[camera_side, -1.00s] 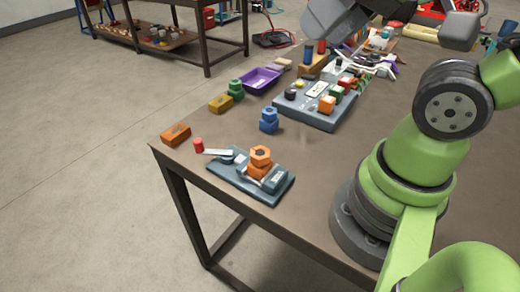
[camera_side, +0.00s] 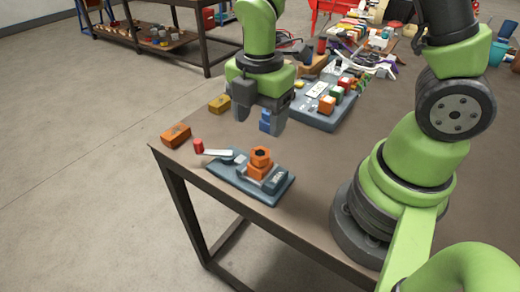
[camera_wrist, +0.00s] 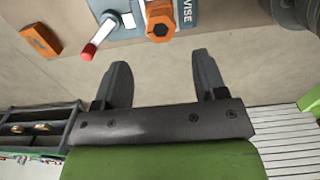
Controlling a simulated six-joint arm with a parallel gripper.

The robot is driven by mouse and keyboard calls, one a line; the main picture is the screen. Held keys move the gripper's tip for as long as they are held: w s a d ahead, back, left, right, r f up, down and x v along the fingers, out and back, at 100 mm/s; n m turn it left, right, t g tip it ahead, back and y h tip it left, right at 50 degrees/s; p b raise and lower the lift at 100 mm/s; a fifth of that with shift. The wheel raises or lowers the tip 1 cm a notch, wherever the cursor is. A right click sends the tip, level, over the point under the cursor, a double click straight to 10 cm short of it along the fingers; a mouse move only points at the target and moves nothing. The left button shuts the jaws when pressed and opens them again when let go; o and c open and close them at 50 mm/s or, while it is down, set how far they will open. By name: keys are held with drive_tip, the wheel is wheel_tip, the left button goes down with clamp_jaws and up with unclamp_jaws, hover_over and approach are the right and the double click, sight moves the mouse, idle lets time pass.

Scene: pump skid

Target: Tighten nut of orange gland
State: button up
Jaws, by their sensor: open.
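The orange gland with its hex nut (camera_side: 260,160) stands upright in a blue-grey vise (camera_side: 222,172) at the near corner of the table. In the wrist view the orange nut (camera_wrist: 159,30) shows at the top, beyond my fingertips, with the vise (camera_wrist: 203,14) behind it. My gripper (camera_side: 259,123) is open and points down, above and behind the vise in the side view. In the wrist view nothing is between its fingers (camera_wrist: 165,58).
The vise handle has a red knob (camera_side: 198,146) sticking out to the left. An orange block (camera_side: 175,135) lies near the table corner. A yellow fitting (camera_side: 219,104) and a grey panel with coloured parts (camera_side: 312,114) are farther back.

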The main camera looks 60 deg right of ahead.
sight(260, 153)
wheel_tip(260, 153, down, 8)
drive_tip(key=shift+f, duration=0.15)
drive_tip(key=shift+c, duration=0.2)
drive_tip(key=c, duration=0.9)
